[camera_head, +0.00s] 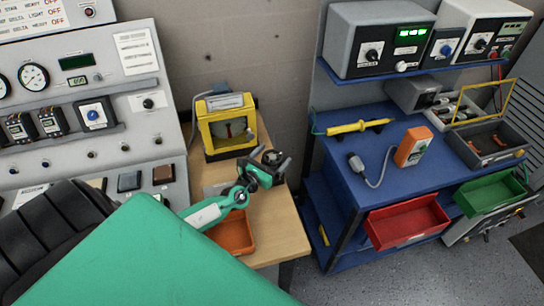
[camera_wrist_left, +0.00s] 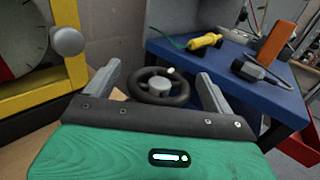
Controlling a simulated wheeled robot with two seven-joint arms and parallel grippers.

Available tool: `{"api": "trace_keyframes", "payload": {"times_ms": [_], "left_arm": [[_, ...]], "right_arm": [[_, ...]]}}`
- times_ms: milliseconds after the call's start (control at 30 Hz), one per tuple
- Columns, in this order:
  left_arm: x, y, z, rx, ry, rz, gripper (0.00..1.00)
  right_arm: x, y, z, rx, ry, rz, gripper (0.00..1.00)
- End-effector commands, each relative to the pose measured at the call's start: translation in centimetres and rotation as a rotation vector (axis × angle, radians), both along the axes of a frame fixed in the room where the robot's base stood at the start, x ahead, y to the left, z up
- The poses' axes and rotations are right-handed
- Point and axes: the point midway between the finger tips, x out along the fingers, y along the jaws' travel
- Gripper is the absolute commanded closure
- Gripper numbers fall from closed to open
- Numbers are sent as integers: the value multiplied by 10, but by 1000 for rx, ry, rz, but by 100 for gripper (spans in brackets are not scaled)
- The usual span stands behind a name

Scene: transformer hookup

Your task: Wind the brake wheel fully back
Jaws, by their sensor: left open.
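The brake wheel (camera_wrist_left: 152,96) is a black handwheel with a grey hub and a small pale spot on its rim. In the left wrist view it lies ahead of my left gripper (camera_wrist_left: 159,76), framed between the two spread fingers. The fingers are open with nothing clamped between them; I cannot tell whether either touches the rim. In the head view the left gripper (camera_head: 270,160) is over the wooden table, with the dark wheel between its fingertips, small and partly hidden. My right gripper is not in view.
A yellow-framed box (camera_head: 208,144) with a dial stands just behind the wheel on the wooden table (camera_head: 284,232). An orange bin (camera_head: 233,236) is near the table's front. A blue bench (camera_head: 345,185) with instruments is to the right, and a grey control panel (camera_head: 125,95) to the left.

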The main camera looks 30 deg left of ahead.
Motion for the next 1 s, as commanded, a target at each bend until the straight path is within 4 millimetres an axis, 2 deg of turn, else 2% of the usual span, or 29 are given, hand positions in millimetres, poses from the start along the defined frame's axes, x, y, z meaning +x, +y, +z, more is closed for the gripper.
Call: {"api": "trace_keyframes", "payload": {"times_ms": [200,267,433,467,767,1000], "left_arm": [[0,0,0,0,0,0,13],[0,0,0,0,0,0,23],[0,0,0,0,0,0,57],[0,0,0,0,0,0,58],[0,0,1,-4,1,31,58],[0,-2,3,-7,2,142,58]], "right_arm": [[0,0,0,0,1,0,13],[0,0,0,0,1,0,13],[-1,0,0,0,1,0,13],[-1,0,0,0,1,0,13],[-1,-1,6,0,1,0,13],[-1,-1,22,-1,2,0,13]]}}
